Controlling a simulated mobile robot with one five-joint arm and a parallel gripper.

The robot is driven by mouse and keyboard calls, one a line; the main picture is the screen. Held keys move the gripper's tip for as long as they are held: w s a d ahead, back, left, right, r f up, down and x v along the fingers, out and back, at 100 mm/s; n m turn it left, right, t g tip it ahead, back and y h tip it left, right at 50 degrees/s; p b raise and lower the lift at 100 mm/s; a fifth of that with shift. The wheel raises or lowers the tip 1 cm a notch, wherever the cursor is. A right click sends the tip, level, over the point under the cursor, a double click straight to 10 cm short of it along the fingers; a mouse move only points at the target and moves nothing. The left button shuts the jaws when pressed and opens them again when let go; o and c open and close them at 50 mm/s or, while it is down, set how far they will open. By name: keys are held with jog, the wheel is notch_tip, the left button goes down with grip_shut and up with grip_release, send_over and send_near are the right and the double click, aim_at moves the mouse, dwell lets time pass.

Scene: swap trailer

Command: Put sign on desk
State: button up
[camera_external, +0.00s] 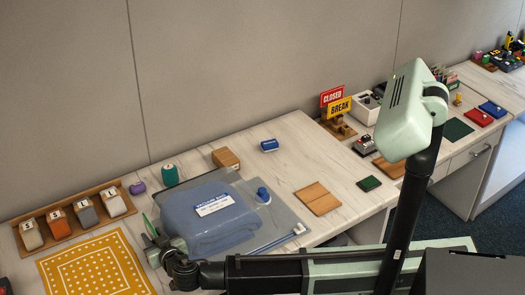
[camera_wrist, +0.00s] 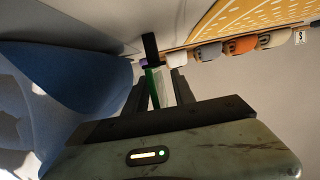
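A thin green-edged panel, likely a sign (camera_external: 151,226), stands up at my gripper (camera_external: 158,243), seen almost edge-on with its face unreadable. In the wrist view the green and pale panel (camera_wrist: 160,88) sits between the two fingers of my gripper (camera_wrist: 160,80), which look closed on it. It is over the left part of the desk (camera_external: 290,150), left of the blue vacuum bag. A red CLOSED sign (camera_external: 332,96) and a yellow BREAK sign (camera_external: 340,108) stand in a wooden holder (camera_external: 338,128) at the back of the desk.
The blue vacuum bag (camera_external: 205,215) lies right beside my gripper. A wooden board (camera_external: 317,198) lies right of the bag. Bare desk shows around that board.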

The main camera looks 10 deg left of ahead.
grip_shut()
notch_tip(320, 180, up, 13)
jog(key=p, duration=1.2)
jog(key=shift+f+p, duration=0.15)
jog(key=shift+p, duration=0.2)
jog(key=shift+f, duration=0.2)
jog(key=shift+f+b, duration=0.15)
jog(key=shift+b, duration=0.25)
